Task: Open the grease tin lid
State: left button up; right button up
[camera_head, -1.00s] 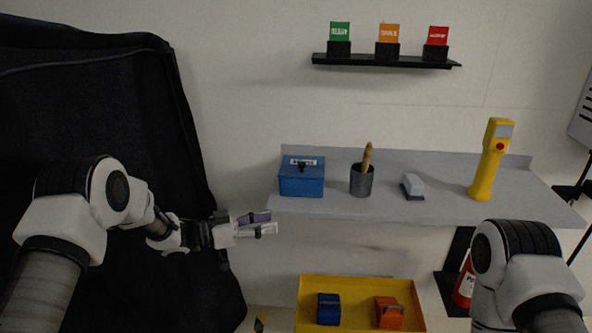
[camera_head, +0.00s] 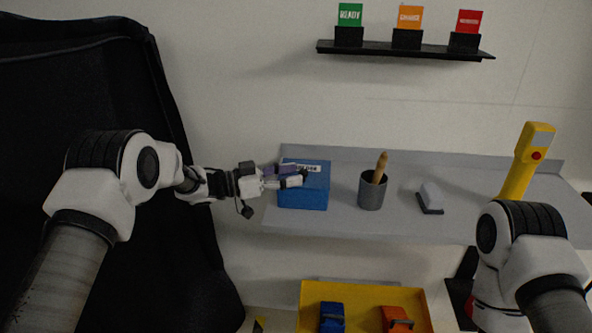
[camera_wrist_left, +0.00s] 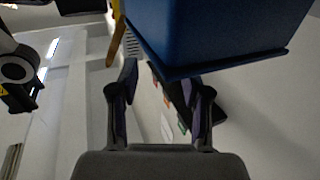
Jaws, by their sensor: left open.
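The grease tin, a blue box (camera_head: 304,194), stands at the left end of the grey shelf. Its lid has a white label (camera_head: 301,166) on top. My left gripper (camera_head: 292,176) reaches in from the left, its fingers overlapping the tin's upper left part in the head view. They are open with nothing seen between them. In the left wrist view the tin (camera_wrist_left: 215,30) fills the upper right, its protruding lid rim (camera_wrist_left: 230,66) just beyond the open fingers (camera_wrist_left: 163,85). I cannot tell whether they touch. The right gripper is out of view.
On the grey shelf (camera_head: 310,226), a cup with a wooden-handled tool (camera_head: 372,190), a grey-white block (camera_head: 431,197) and a yellow handheld device (camera_head: 524,165) stand to the right. A yellow tray (camera_head: 365,296) is below. A black cover (camera_head: 80,90) hangs left.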

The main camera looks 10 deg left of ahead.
pick_arm(q)
jog(key=shift+w+d+f, duration=0.15)
jog(key=shift+w+d, duration=0.35)
jog(key=shift+d, duration=0.25)
jog(key=shift+s, duration=0.1)
grip_shut()
jog(key=shift+r, duration=0.2)
